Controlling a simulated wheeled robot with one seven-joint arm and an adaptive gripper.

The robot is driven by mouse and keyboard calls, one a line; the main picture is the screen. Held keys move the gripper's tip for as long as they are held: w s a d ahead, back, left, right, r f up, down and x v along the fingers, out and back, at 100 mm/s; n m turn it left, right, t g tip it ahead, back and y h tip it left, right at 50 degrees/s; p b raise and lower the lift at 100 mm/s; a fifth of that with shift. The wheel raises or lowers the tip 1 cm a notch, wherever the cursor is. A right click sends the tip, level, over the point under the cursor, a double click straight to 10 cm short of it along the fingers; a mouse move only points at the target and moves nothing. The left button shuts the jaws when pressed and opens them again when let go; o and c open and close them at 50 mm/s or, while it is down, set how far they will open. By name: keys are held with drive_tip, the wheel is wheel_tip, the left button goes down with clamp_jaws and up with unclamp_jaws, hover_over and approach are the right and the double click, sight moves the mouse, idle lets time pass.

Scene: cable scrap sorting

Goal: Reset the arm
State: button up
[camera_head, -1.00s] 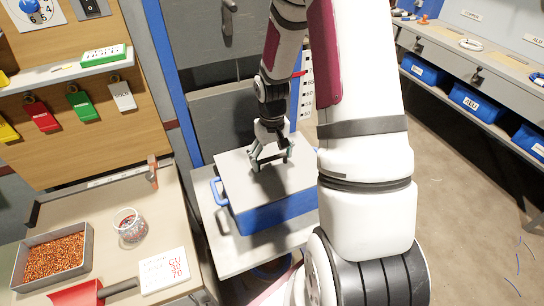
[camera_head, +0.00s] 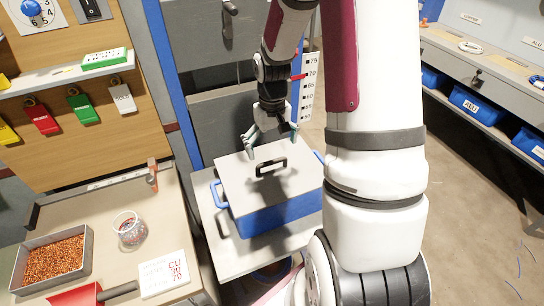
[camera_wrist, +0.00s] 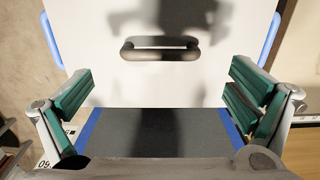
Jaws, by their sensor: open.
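My gripper (camera_head: 271,141) is open and empty, above the back part of a blue box with a grey lid (camera_head: 235,180). The lid lies on the box, and its black handle (camera_head: 271,167) stands free just below and in front of the fingers in the head view. In the wrist view, the green-padded fingers of my gripper (camera_wrist: 158,103) are spread wide. The lid handle (camera_wrist: 160,49) lies beyond them, untouched, with the gripper's shadow on the lid. My white and dark red arm hides part of the right side in the head view.
The box stands on a low stand (camera_head: 218,240) before a grey cabinet, beside a scale board (camera_head: 308,85). At left, a bench holds a tray of copper granules (camera_head: 88,262), a clear cup (camera_head: 130,228) and a sign (camera_head: 163,273). Open floor (camera_head: 465,200) lies at right.

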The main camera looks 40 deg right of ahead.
wheel_tip(320, 180, up, 6)
drive_tip(key=shift+r, duration=0.1)
drive_tip(key=s+a+r+n+t+h, duration=0.15)
drive_tip(key=s+a+r, duration=0.35)
drive_tip(key=a+r, duration=0.65)
drive_tip(key=s+a+r+n+t, duration=0.1)
drive_tip(key=s+a+r+t, duration=0.1)
drive_tip(key=s, duration=0.4)
drive_tip(key=s+a+r+t+y, duration=0.1)
drive_tip(key=s+a+r, duration=0.3)
drive_tip(key=s+r, duration=0.1)
drive_tip(key=shift+s+a+r+n+t, duration=0.2)
drive_tip(key=shift+s+r+n+t, duration=0.15)
drive_tip(key=shift+s, duration=0.25)
